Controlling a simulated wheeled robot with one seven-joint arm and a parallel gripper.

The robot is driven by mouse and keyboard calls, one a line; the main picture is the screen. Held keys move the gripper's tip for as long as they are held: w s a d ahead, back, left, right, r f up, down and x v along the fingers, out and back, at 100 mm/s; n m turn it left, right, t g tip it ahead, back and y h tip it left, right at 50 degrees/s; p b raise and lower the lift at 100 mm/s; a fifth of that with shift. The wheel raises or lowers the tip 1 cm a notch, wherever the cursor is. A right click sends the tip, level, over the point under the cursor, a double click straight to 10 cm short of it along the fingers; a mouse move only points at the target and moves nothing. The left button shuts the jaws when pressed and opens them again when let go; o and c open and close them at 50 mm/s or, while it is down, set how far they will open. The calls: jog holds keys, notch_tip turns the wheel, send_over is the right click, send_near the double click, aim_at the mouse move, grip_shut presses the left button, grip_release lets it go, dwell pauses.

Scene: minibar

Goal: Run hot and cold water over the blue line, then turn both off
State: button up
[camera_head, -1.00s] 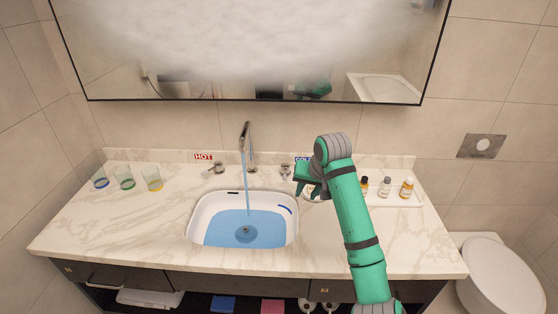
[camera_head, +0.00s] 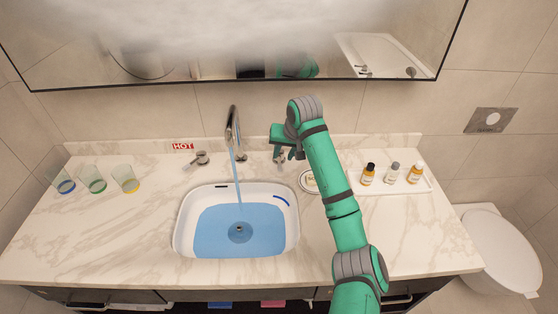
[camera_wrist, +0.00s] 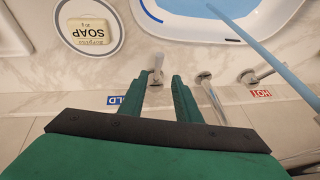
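Water runs in a stream (camera_head: 238,178) from the chrome spout (camera_head: 233,130) into the white basin (camera_head: 182,228). Blue water (camera_head: 255,228) stands in the basin, its edge below the short blue line (camera_head: 281,201) on the right inner wall. The hot handle (camera_head: 200,160) is left of the spout, under the red HOT label (camera_head: 183,147). My gripper (camera_head: 284,153) is at the cold handle, right of the spout. In the wrist view, my gripper (camera_wrist: 160,75) is open, with the cold handle (camera_wrist: 157,63) between its fingertips; contact is unclear. The blue COLD label (camera_wrist: 122,100) is partly covered.
Several bottles (camera_head: 392,173) stand on a white tray (camera_head: 420,188) to the right. A soap dish (camera_head: 308,181) lies beside my arm. Several glasses (camera_head: 94,179) stand at the left. The mirror (camera_head: 140,78) hangs above the counter. The counter front (camera_head: 130,262) is clear.

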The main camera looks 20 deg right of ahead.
aim_at(280, 163)
jog(key=shift+x, duration=3.5)
jog(key=shift+s+d+f, duration=0.1)
jog(key=shift+s+d, duration=0.05)
grip_shut()
